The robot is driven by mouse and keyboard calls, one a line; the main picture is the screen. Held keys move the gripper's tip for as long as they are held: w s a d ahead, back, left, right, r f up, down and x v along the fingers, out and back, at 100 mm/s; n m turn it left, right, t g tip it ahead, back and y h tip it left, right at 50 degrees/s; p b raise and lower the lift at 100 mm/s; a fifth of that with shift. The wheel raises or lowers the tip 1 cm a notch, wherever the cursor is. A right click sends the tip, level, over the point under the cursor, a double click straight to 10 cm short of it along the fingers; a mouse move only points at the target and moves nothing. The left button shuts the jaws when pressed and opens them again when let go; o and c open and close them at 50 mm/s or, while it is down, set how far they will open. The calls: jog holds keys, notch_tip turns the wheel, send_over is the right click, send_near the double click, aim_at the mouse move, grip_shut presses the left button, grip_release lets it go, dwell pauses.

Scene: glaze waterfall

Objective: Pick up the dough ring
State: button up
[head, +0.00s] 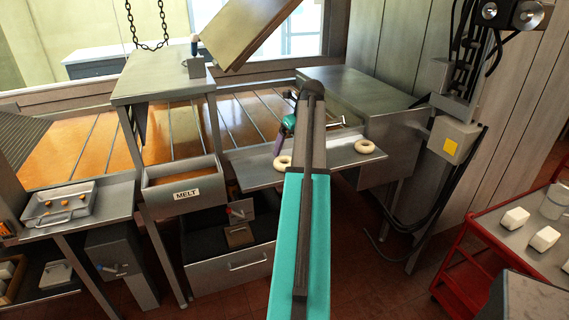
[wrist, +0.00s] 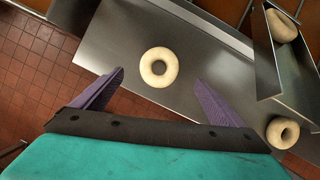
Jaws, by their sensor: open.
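A pale dough ring (wrist: 146,67) lies flat on a steel shelf (wrist: 112,35) in the wrist view. In the head view a pale ring (head: 284,156) lies at the shelf's front, beside my arm. My gripper (wrist: 160,77) is open, with purple fingers to the left and right of the ring in the wrist view. The ring shows just past the fingertips and nothing is between them in grip. In the head view my gripper (head: 282,138) is partly hidden by my arm. A second ring (wrist: 274,132) lies at the lower right.
A third ring (wrist: 281,28) sits in a steel trough (wrist: 262,60) right of the shelf. The second ring lies close to the trough's end. A steel bin marked MELT (head: 210,200) stands left of the shelf. A red cart (head: 480,232) holds white blocks at the right.

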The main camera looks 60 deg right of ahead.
aim_at(285, 159)
jog(key=shift+p+x, duration=0.4)
jog(key=shift+x, duration=1.7)
jog(key=shift+f, duration=0.1)
jog(key=shift+p+x, duration=0.75)
jog(key=shift+x, duration=0.1)
jog(key=shift+p+x, duration=0.5)
jog(key=shift+x, duration=1.15)
jog(key=shift+w, duration=0.1)
jog(key=c, duration=1.1)
